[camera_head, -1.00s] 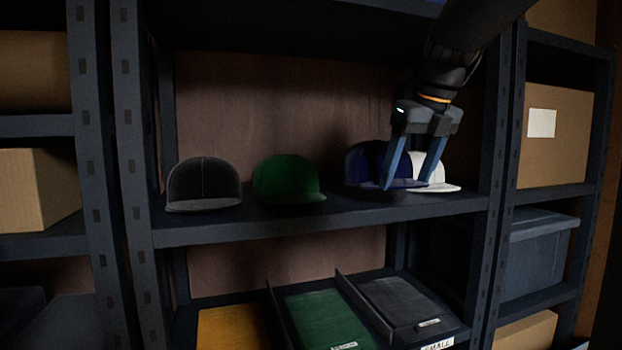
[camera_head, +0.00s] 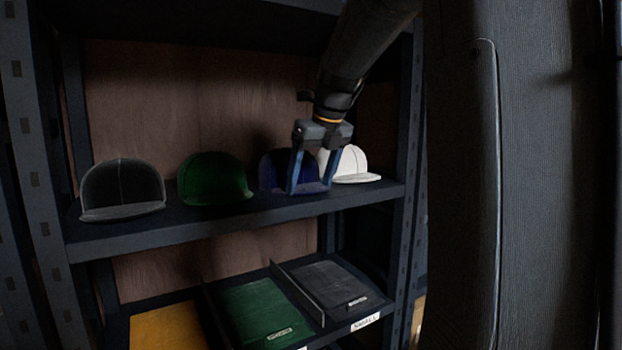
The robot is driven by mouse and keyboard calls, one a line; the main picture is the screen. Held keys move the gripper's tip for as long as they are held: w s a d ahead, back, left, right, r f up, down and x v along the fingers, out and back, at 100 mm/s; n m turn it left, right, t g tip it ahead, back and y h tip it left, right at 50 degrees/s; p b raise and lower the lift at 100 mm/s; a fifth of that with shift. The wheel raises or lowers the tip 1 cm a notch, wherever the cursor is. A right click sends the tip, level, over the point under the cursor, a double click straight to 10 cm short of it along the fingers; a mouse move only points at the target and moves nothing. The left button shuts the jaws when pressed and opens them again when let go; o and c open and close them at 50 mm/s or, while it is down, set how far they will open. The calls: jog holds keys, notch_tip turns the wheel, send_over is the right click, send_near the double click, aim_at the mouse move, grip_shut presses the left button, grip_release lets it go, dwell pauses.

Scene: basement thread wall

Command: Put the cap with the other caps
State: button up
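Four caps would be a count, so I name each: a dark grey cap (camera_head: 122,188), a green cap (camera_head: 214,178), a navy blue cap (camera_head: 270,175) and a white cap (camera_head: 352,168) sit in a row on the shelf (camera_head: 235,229). My gripper (camera_head: 309,189) is at the blue cap, its two blue fingers apart and pointing down. The fingers hide part of the blue cap, and the right finger also overlaps the white cap's left edge. The blue cap appears to rest on the shelf. Contact between the fingers and the blue cap cannot be made out.
A shelf post (camera_head: 408,150) stands right of the white cap. A tall dark panel (camera_head: 540,180) fills the right side of the view.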

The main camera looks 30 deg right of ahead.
jog(key=shift+o, duration=1.4)
jog(key=shift+r, duration=0.1)
jog(key=b+v, duration=0.2)
jog(key=v, duration=0.9)
jog(key=shift+s+r, duration=0.15)
jog(key=shift+r, duration=0.25)
